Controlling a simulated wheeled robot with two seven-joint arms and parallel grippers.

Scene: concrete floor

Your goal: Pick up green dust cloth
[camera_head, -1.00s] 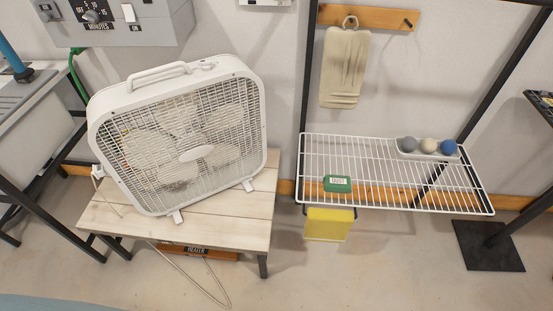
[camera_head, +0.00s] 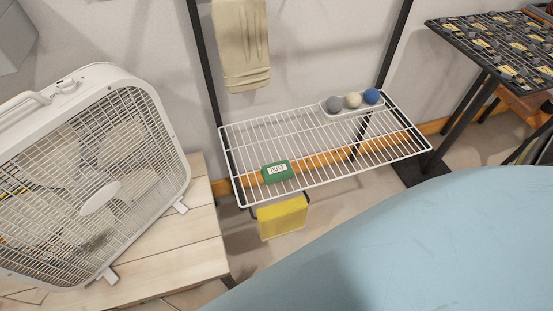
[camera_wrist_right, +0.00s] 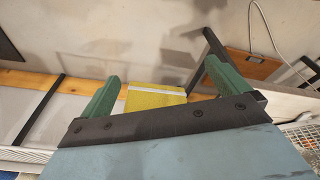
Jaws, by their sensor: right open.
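A small green folded item with a white label (camera_head: 277,172), which looks like the green dust cloth, lies on the front left part of the white wire shelf (camera_head: 330,177) in the head view. I cannot make out the green cloth in the right wrist view. My right gripper (camera_wrist_right: 163,68) shows there with its two green fingers wide apart and nothing between them. A yellow item (camera_wrist_right: 157,98) lies beyond the fingers. My left gripper is in neither view.
The yellow item (camera_head: 282,217) hangs under the shelf's front left. A tray with three balls (camera_head: 353,101) sits at the shelf's back right. A box fan (camera_head: 95,185) stands on a wooden bench (camera_head: 190,250) at left. A beige cloth (camera_head: 241,45) hangs above. My pale blue arm covers the lower right.

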